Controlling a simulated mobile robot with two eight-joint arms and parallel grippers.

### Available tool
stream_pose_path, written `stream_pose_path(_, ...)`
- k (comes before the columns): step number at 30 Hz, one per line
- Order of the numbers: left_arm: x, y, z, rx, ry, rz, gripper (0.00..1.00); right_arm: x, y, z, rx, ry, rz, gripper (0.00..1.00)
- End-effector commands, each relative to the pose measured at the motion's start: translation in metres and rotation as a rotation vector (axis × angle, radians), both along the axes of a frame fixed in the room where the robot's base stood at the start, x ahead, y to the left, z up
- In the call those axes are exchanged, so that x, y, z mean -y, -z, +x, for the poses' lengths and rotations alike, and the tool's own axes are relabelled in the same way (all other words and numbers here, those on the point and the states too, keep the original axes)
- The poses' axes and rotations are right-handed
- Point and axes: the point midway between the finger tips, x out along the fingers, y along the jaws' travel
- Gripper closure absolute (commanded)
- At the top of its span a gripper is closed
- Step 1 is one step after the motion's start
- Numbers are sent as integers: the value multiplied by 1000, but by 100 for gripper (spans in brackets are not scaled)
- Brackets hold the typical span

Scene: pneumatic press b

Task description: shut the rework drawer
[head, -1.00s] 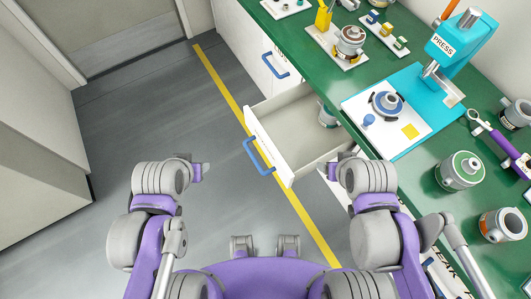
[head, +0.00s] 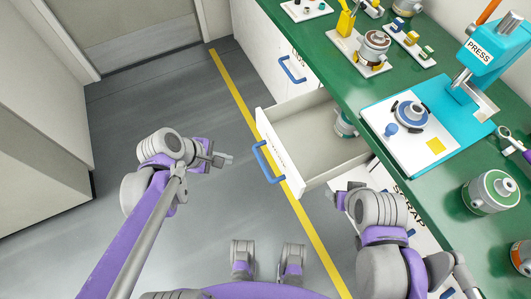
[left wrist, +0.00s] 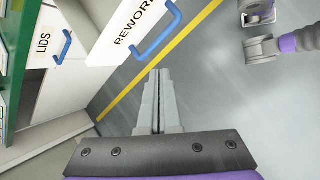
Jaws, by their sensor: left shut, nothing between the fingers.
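The rework drawer (head: 322,135) stands pulled out of the green-topped bench, with its white front facing left. Its blue handle (head: 267,163) is on that front, and a grey-and-green pump-like part (head: 345,124) sits inside at the back. In the left wrist view the drawer front (left wrist: 118,32) reads REWORK, above the blue handle (left wrist: 162,38). My left gripper (head: 228,160) is shut and empty, left of the handle and apart from it; its fingers also show in the left wrist view (left wrist: 160,75). My right gripper (head: 336,194) is beside the drawer's near side, its fingers unclear.
The lids drawer, with its own blue handle (head: 292,70), is beyond the rework drawer. A drawer marked SCRAP (head: 402,200) is on the near side. The blue press (head: 482,50) and several parts stand on the bench (head: 345,85). Floor to the left is clear.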

Motion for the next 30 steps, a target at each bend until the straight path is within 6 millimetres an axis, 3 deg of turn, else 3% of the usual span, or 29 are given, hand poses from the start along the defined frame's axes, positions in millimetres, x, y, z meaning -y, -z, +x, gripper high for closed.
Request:
stream_pose_path(1, 0, 18, 12, -62, -120, -101, 100, 0, 16, -1, -5, 0, 0, 30)
stream_pose_path(3, 2, 29, 25, -143, -263, -231, 100, 0, 25, -2, -8, 0, 0, 30)
stream_pose_path(9, 4, 44, 45, -293, -488, -448, 100, 0, 39, -2, -12, 0, 0, 30)
stream_pose_path(17, 18, 59, 54, -320, -517, -479, 100, 0, 44, -3, -14, 0, 0, 30)
stream_pose_path(27, 63, 110, 80, -318, -514, -477, 100, 0, 62, -3, -20, 0, 0, 30)
stream_pose_path(30, 76, 115, 87, -317, -513, -477, 100, 0, 63, -3, -20, 0, 0, 30)
